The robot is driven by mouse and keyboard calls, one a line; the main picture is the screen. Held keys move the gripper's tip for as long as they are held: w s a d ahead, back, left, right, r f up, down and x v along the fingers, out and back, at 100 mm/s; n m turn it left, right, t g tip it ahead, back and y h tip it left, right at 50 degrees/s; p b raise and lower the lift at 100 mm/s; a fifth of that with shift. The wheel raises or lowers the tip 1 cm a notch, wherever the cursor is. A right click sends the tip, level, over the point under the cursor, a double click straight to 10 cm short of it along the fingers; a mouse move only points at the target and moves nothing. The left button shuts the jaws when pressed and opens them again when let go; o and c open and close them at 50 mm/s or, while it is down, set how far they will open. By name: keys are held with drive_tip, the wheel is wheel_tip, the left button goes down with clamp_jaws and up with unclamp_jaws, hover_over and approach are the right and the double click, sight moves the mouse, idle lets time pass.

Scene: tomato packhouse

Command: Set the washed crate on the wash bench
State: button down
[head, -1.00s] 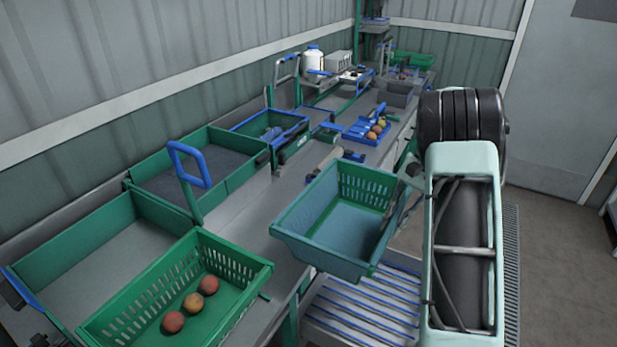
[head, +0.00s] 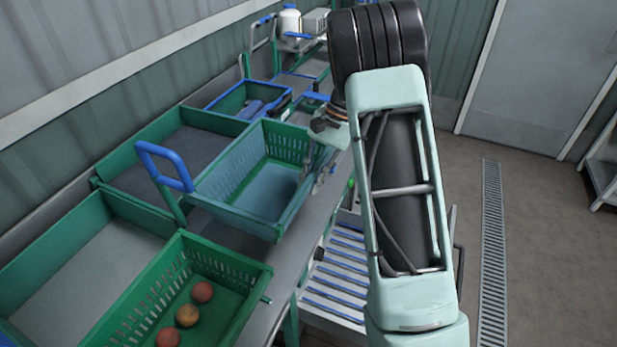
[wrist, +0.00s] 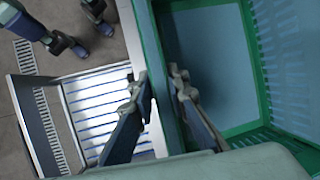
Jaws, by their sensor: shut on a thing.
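My gripper (head: 326,172) is shut on the near right wall of the washed crate, a green slotted crate (head: 268,218) with a bluish inside. The crate looks empty and roughly level. In the wrist view its wall (wrist: 168,95) runs between my two fingers (wrist: 160,100). In the head view the crate shows over the long grey bench (head: 232,262) and hides part of its top. I cannot tell whether its underside touches anything. The bench's near edge runs below and right of the crate.
A green crate (head: 232,300) with three tomatoes stands at front left. Green-walled trays (head: 130,180) and a blue handle (head: 163,152) lie close to the held crate. A blue-slatted rack (head: 335,275) is below right.

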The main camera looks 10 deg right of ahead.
wheel_tip(320, 180, down, 7)
drive_tip(key=b, duration=0.4)
drive_tip(key=shift+f+b, duration=0.15)
drive_tip(key=shift+b, duration=0.15)
drive_tip(key=shift+a, duration=0.1)
idle(0.4)
drive_tip(key=shift+f, duration=0.5)
idle(0.8)
drive_tip(key=c, duration=1.8)
unclamp_jaws()
drive_tip(key=shift+s, duration=0.1)
drive_tip(key=shift+c, duration=1.6)
drive_tip(key=shift+r, duration=0.1)
